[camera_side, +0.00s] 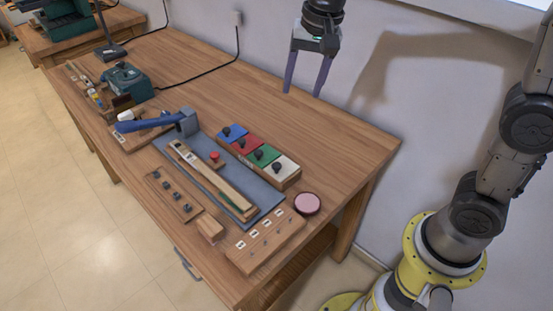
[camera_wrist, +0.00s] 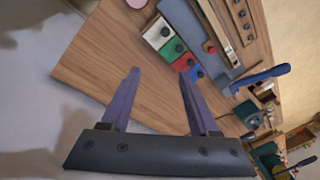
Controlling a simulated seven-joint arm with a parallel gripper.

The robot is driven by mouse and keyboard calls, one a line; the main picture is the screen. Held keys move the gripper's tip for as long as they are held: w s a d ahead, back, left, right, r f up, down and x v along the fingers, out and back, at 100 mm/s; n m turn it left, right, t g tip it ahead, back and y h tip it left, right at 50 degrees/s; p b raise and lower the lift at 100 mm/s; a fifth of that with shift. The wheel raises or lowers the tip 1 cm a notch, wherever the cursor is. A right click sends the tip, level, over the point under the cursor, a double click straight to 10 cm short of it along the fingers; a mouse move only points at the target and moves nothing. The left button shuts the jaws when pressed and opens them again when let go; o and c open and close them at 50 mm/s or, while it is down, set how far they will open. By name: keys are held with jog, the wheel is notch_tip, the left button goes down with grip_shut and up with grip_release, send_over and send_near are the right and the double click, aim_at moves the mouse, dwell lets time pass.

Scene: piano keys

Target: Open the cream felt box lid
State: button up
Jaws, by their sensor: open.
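The cream lid (camera_side: 286,171) is the nearest of a row of coloured lids with dark knobs on a wooden box (camera_side: 266,178) in the side view. It appears flat and closed. It also shows in the wrist view (camera_wrist: 154,33), at the upper end of the row. The green lid (camera_side: 262,158), red lid (camera_side: 246,147) and blue lid (camera_side: 229,133) sit beside it in line. My gripper (camera_side: 302,92) is open and empty, well above the bench and apart from the box. In the wrist view its two purple fingers (camera_wrist: 158,75) stand wide apart.
A blue-handled tool (camera_side: 150,124) lies farther left. A pink disc (camera_side: 307,203) lies near the front corner. The bench by the wall is clear.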

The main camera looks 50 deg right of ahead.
jog(key=w+a+f+g, duration=0.1)
jog(key=w+a+f, duration=0.1)
jog(key=w+f, duration=0.25)
jog(key=g, duration=0.1)
send_over(277, 165)
notch_tip(277, 165, down, 4)
notch_tip(277, 165, down, 14)
jog(key=shift+w+f, duration=0.1)
grip_shut()
dwell(1.4)
